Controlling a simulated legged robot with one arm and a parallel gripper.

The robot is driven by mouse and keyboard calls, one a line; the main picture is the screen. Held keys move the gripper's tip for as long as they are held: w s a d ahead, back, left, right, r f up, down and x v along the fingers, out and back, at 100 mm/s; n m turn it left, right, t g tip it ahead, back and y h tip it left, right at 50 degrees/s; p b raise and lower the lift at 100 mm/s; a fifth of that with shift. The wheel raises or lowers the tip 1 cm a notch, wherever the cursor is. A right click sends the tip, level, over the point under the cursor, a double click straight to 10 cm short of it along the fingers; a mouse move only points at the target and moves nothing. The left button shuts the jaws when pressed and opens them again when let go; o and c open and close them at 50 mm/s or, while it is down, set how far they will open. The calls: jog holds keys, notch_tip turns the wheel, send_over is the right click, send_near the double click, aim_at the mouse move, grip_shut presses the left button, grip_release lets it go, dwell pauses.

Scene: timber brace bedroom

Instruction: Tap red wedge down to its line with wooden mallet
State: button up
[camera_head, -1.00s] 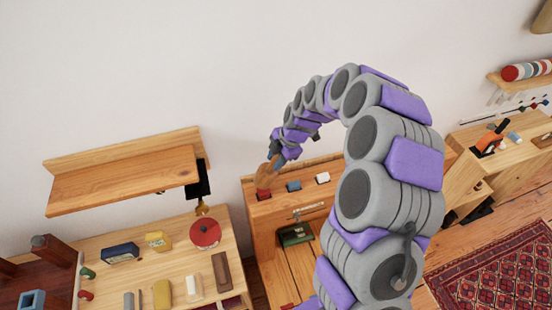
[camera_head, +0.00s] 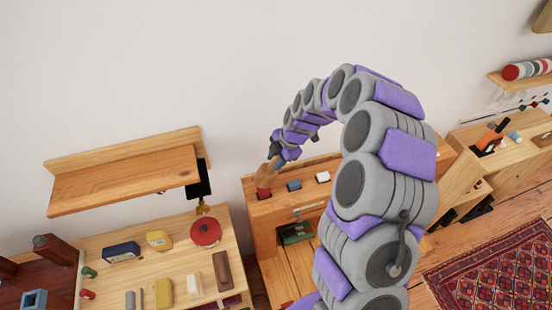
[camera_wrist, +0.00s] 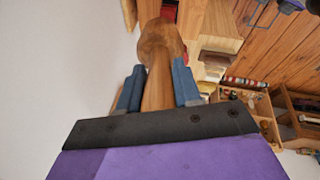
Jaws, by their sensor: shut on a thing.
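The wooden mallet (camera_head: 268,175) is in my gripper (camera_head: 277,155) at the left end of the wooden brace. The wrist view shows the mallet's handle and rounded head (camera_wrist: 160,50) between the two blue fingers of my gripper (camera_wrist: 158,88), which are shut on it. The red wedge (camera_head: 264,193) sits at the brace's left end, just under the mallet head. The head covers part of it, and I cannot tell whether they touch. Its line is not discernible. A blue wedge (camera_head: 294,186) and a white wedge (camera_head: 323,177) stand to its right.
A wooden wall shelf (camera_head: 125,180) is at the left. Below it, a workbench (camera_head: 130,274) holds several blocks and a red disc (camera_head: 205,232). A wooden unit (camera_head: 500,158) and a patterned rug (camera_head: 485,275) are at the right.

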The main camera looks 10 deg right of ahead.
notch_tip(320, 180, down, 4)
jog(key=b, duration=0.3)
jog(key=shift+r, duration=0.15)
grip_shut()
jog(key=shift+r+b, duration=0.6)
jog(key=shift+r, duration=1.65)
jog(key=shift+f, duration=0.1)
jog(key=shift+f+b, duration=0.5)
jog(key=shift+b, duration=0.2)
jog(key=shift+f, duration=0.1)
